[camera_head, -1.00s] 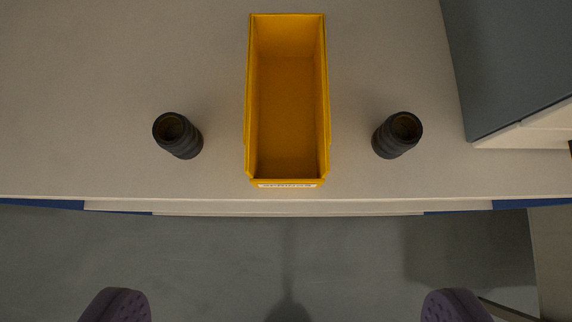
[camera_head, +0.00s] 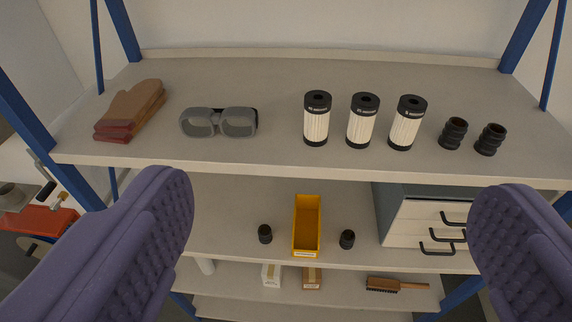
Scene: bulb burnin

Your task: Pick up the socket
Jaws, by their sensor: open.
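Two small black ribbed sockets stand on the middle shelf. One socket (camera_head: 265,234) is left of the yellow bin (camera_head: 306,228) and the other socket (camera_head: 347,239) is right of it. Two more black ribbed pieces that look alike stand at the right of the upper shelf: one (camera_head: 453,133) and, beside it, another (camera_head: 490,139). The pictures do not show which one the task means. My gripper (camera_head: 332,240) is open, its two purple pads wide apart at the left and right of the view. Nothing is between the pads, and they are well short of the shelves.
The upper shelf (camera_head: 280,75) holds brown gloves (camera_head: 130,110), grey goggles (camera_head: 219,122) and three white-and-black cylinders (camera_head: 316,118). A drawer cabinet (camera_head: 425,222) fills the middle shelf's right. Small boxes (camera_head: 271,275) and a brush (camera_head: 397,285) lie below. Blue posts (camera_head: 22,125) flank the rack.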

